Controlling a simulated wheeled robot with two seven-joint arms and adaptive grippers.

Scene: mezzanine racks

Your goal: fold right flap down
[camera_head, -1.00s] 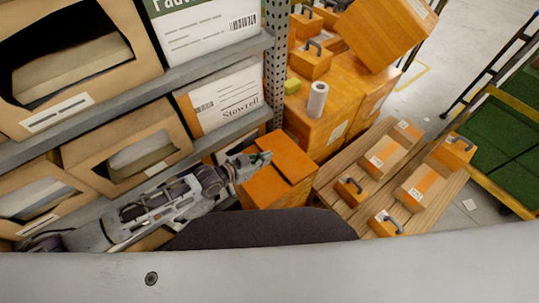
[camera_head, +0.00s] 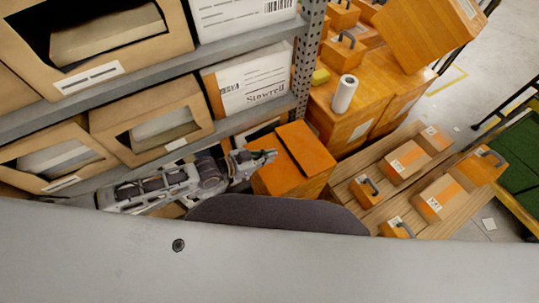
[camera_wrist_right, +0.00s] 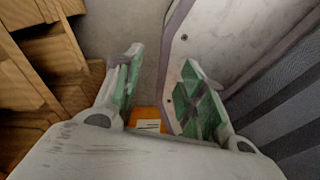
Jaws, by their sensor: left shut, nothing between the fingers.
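The lower part of the box is hidden by my body. My right gripper (camera_wrist_right: 160,72) is open and empty in the right wrist view, with floor between its fingers.
A grey rack with open cardboard bins (camera_head: 150,135) and a white label box (camera_head: 247,87) borders the left arm. Stacked orange boxes with a white roll (camera_head: 344,94) stand behind. A wooden pallet (camera_head: 405,182) with small boxes lies right.

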